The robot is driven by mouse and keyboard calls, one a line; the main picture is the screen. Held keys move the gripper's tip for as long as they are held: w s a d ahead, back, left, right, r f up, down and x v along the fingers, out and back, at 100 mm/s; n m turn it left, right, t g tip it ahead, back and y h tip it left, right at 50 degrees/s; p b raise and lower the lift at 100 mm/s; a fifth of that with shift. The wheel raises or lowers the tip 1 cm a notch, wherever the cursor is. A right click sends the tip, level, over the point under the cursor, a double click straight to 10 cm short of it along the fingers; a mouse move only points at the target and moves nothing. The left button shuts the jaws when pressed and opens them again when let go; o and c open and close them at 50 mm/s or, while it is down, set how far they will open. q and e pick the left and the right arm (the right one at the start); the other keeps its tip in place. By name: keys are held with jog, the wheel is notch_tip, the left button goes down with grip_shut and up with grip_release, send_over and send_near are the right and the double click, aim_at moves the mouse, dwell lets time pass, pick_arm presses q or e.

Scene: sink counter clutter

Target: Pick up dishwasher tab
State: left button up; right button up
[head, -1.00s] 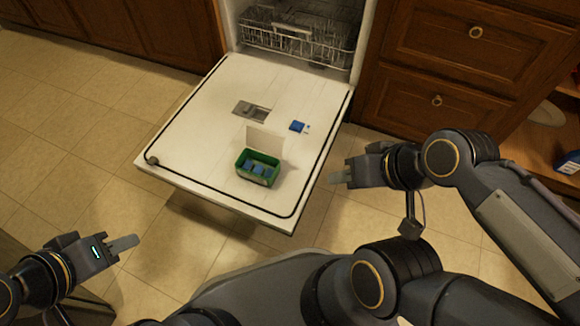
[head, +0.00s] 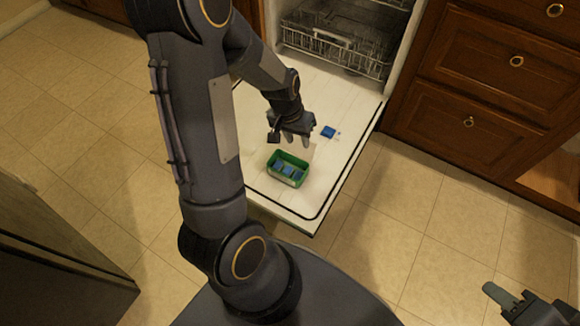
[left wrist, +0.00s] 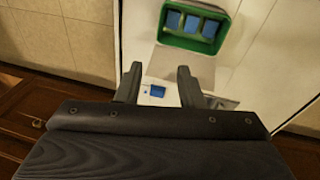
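A blue dishwasher tab (head: 328,131) lies loose on the open dishwasher door (head: 335,180). In the left wrist view the tab (left wrist: 157,90) shows between my left fingers. A green box (head: 288,181) holding several blue tabs stands nearer on the door, its pale lid flap raised; the box also shows at the top of the left wrist view (left wrist: 190,42). My left gripper (head: 297,141) is open and empty above the door, left of the loose tab in the head view. My right gripper (head: 492,291) is at the lower right over the floor, far from the tab; its finger opening is unclear.
The dishwasher rack (head: 338,40) stands inside the opening behind the door. Wooden drawers (head: 465,110) flank it on the right. A dark cabinet or appliance (head: 60,250) stands at the lower left. Tiled floor (head: 425,215) is clear to the right of the door.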

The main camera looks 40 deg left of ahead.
pick_arm(q)
jog(key=m+g+y+p, duration=0.1)
jog(key=g, duration=0.1)
send_over(288, 170)
jog(key=f, duration=0.9)
jog(key=shift+w+a+f, duration=0.15)
jog(key=shift+w+f, duration=0.15)
jog(key=shift+f, duration=0.1)
notch_tip(288, 170, down, 3)
jog(key=shift+s+a+f+y+b, duration=0.1)
jog(key=shift+y+b, duration=0.2)
jog(key=shift+b, duration=0.25)
jog(key=f+b, duration=0.2)
jog(key=f, duration=0.3)
jog(key=shift+s+d+b, duration=0.2)
jog(key=shift+s+b, duration=0.05)
jog(key=shift+b, duration=0.15)
jog(key=shift+f, duration=0.2)
jog(key=shift+r, duration=0.1)
jog(key=c, duration=0.7)
jog(key=shift+c, duration=0.2)
